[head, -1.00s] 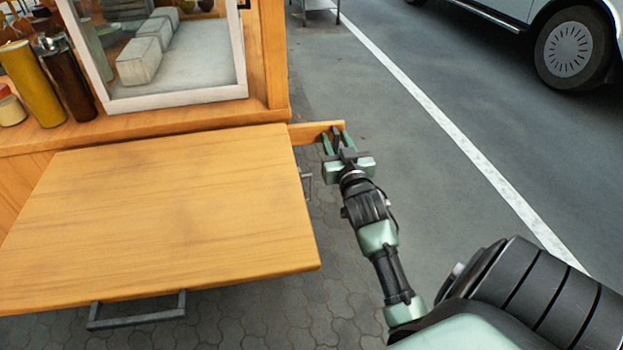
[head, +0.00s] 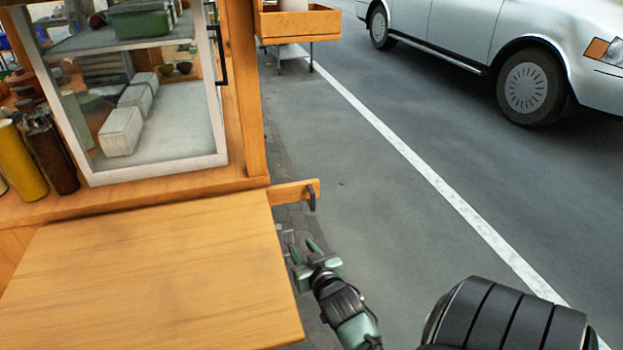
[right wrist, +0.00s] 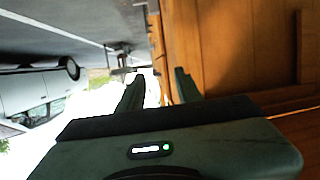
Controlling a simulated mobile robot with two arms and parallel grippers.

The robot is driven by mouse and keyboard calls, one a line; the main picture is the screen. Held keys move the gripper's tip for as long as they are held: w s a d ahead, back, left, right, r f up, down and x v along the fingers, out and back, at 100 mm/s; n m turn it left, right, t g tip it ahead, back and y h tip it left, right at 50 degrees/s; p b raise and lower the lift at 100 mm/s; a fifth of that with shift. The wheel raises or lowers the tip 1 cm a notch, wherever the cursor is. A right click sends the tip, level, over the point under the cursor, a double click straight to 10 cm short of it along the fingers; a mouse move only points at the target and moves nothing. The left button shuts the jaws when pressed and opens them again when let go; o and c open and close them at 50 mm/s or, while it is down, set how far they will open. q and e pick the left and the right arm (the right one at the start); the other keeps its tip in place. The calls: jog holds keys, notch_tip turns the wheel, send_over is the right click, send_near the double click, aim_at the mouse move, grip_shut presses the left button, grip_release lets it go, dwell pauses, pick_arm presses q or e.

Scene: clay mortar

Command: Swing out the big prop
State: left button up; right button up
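A wooden bar (head: 290,193) with a dark grey handle (head: 311,198) near its end juts out to the right from the stall's corner; I take it for a prop, but cannot tell if it is the big one. A second small grey handle (head: 286,237) shows at the right side of the wooden flap (head: 150,285); what it belongs to is hidden below. My right gripper (head: 301,246) is below the bar, close to this second handle, fingers apart. In the right wrist view its fingers (right wrist: 158,88) are also apart, with nothing clearly held. My left gripper is out of view.
A glass case (head: 150,120) and bottles (head: 50,155) stand on the stall counter. A wooden tray on a stand (head: 300,25) is at the back. A silver car (head: 460,45) is parked beyond the white line. The pavement right of the stall is clear.

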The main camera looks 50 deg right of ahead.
jog(key=s+a+f+n+g+y+p, duration=0.25)
jog(key=s+a+f+p, duration=0.35)
jog(key=f, duration=0.3)
jog(key=s+a+f+n+g+y+p, duration=0.1)
jog(key=s+a+f+g+y+p, duration=0.1)
jog(key=s+a+f+g+p, duration=0.35)
jog(key=s+a+f+n+y+p, duration=0.1)
jog(key=s+a+f+p, duration=0.3)
jog(key=s, duration=0.4)
notch_tip(320, 180, down, 3)
jog(key=shift+a+r, duration=0.15)
jog(key=shift+a, duration=0.6)
jog(key=shift+s, duration=0.1)
